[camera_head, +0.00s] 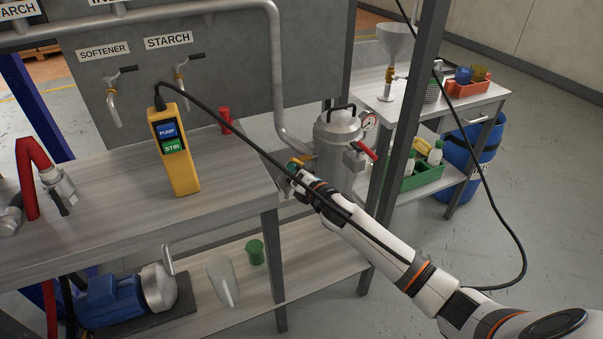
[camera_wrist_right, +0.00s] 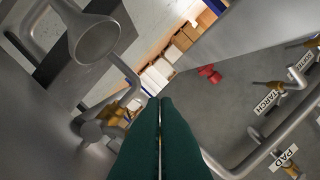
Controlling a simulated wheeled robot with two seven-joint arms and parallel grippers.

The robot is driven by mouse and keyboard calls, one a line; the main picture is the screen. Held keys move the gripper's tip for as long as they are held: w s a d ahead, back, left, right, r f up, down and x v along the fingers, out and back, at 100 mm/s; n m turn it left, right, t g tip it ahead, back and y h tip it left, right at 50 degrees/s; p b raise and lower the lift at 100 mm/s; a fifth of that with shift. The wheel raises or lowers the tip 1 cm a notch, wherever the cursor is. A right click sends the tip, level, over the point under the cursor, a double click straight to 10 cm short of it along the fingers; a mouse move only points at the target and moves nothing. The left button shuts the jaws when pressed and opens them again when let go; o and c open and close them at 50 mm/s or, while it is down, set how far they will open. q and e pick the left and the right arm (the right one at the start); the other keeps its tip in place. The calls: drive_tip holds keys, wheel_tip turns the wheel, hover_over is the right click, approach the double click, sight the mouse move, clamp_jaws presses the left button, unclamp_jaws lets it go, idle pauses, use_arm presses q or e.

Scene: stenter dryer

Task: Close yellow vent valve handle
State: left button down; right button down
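The yellow vent valve handle (camera_head: 306,158) is a small yellow piece at the left side of the steel pressure vessel (camera_head: 337,143). It is partly hidden by my right gripper (camera_head: 291,166) in the head view. In the right wrist view, a yellow handle (camera_wrist_right: 117,113) sits on a metal valve, left of the green fingertips of my right gripper (camera_wrist_right: 161,100). The fingers are together with only a thin line between them and hold nothing visible. A small gap seems to separate them from the handle; contact cannot be told. My left gripper is out of view.
A red-handled valve (camera_head: 366,151) and a gauge (camera_head: 369,121) are on the vessel's right. A dark post (camera_head: 408,110) stands close to my right forearm. A bench (camera_head: 235,175) lies left.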

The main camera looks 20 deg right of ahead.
drive_tip(key=m, duration=0.1)
drive_tip(key=d+r+m+p, duration=0.1)
drive_tip(key=shift+r+m, duration=0.2)
drive_tip(key=shift+m, duration=0.2)
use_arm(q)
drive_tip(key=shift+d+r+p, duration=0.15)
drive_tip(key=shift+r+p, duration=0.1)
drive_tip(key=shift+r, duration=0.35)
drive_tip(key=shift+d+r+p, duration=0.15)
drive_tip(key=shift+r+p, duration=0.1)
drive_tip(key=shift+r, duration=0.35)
use_arm(e)
drive_tip(key=shift+d+r+m+t+y, duration=0.2)
drive_tip(key=shift+d+m, duration=0.25)
drive_tip(key=shift+m, duration=0.5)
drive_tip(key=shift+d+r+m+t+y, duration=0.1)
drive_tip(key=shift+d+r+m, duration=0.3)
drive_tip(key=shift+m, duration=0.6)
drive_tip(key=shift+d+r+m+t+y, duration=0.15)
drive_tip(key=shift+d+m, duration=0.35)
drive_tip(key=shift+m, duration=0.45)
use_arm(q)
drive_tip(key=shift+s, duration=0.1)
use_arm(e)
drive_tip(key=shift+s+d, duration=0.1)
drive_tip(key=shift+s, duration=0.05)
